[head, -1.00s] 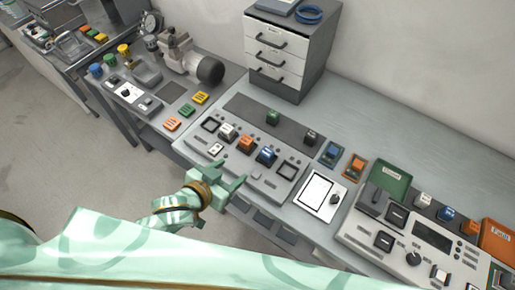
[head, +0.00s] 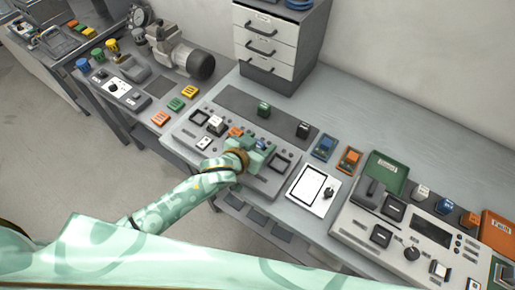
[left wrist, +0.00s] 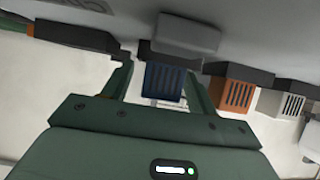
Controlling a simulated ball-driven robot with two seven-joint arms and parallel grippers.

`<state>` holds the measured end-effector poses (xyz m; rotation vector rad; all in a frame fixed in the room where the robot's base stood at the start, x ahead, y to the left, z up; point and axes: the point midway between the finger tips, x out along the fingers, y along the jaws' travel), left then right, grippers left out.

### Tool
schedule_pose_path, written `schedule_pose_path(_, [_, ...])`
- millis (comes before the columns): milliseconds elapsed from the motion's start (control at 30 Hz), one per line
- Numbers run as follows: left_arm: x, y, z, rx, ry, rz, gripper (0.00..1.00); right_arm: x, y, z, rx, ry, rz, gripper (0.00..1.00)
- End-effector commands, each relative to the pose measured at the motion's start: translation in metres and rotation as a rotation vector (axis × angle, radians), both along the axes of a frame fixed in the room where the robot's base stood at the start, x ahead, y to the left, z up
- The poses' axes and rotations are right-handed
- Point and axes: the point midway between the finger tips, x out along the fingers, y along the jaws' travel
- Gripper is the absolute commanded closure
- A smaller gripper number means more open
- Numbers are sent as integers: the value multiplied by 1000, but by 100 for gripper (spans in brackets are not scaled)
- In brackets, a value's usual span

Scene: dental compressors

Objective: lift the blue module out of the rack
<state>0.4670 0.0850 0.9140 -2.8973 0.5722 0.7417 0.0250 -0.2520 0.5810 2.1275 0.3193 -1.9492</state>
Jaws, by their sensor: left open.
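The rack (head: 205,143) is a light grey panel on the bench, with a row of framed slots. The blue module (head: 262,142) stands in it, right of the orange module (head: 235,132), mostly hidden by my left gripper (head: 260,155). In the left wrist view, the ribbed blue module (left wrist: 162,82) is between the two open fingers of my left gripper (left wrist: 158,72). There is a gap on the left side, and the right finger is closer to it. My right gripper is not in view.
A white module (head: 216,124) stands left of the orange one in the rack; the rightmost slot (head: 279,161) is empty. Behind are green (head: 263,109) and black (head: 303,130) modules. Another blue module (head: 323,147) sits in a tray to the right. A drawer cabinet (head: 270,45) stands behind.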

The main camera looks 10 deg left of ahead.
Motion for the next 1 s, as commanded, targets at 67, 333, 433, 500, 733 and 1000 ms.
schedule_pose_path(67, [5,-3,-4,0,0,-1,42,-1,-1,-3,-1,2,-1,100])
schedule_pose_path(333, [5,-3,-3,0,0,-1,56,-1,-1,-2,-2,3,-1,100])
schedule_pose_path(433, [5,-2,-3,0,0,-1,84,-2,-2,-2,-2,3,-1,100])
schedule_pose_path(500, [5,-2,-3,0,0,-1,91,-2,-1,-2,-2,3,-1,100])
schedule_pose_path(733, [5,-2,-2,0,0,-1,91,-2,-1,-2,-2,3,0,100])
schedule_pose_path(1000, [6,-2,23,-2,-2,0,91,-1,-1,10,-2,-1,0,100])
